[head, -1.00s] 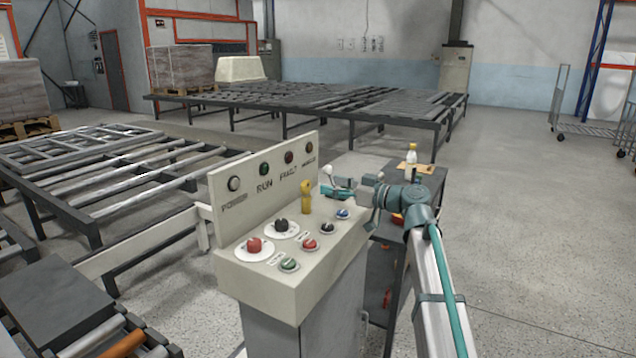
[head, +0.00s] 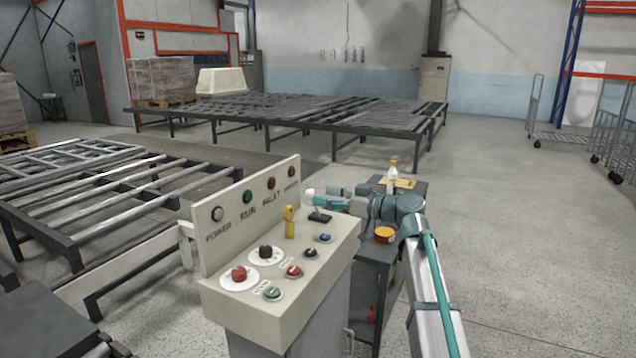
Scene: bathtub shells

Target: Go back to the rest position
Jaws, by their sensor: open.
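My gripper (head: 314,206) is at the end of my arm, above the right rear part of the control console (head: 223,309). It is open, with nothing seen in it. Its fingers are small in this view, and I cannot tell its exact height over the panel. A yellow switch (head: 289,222) stands upright on the panel just left of the gripper, apart from it as far as I can see. My arm reaches in from the lower right.
The panel has a red knob (head: 238,274), a black knob (head: 265,251) and several smaller buttons. Roller conveyors (head: 90,190) lie left.

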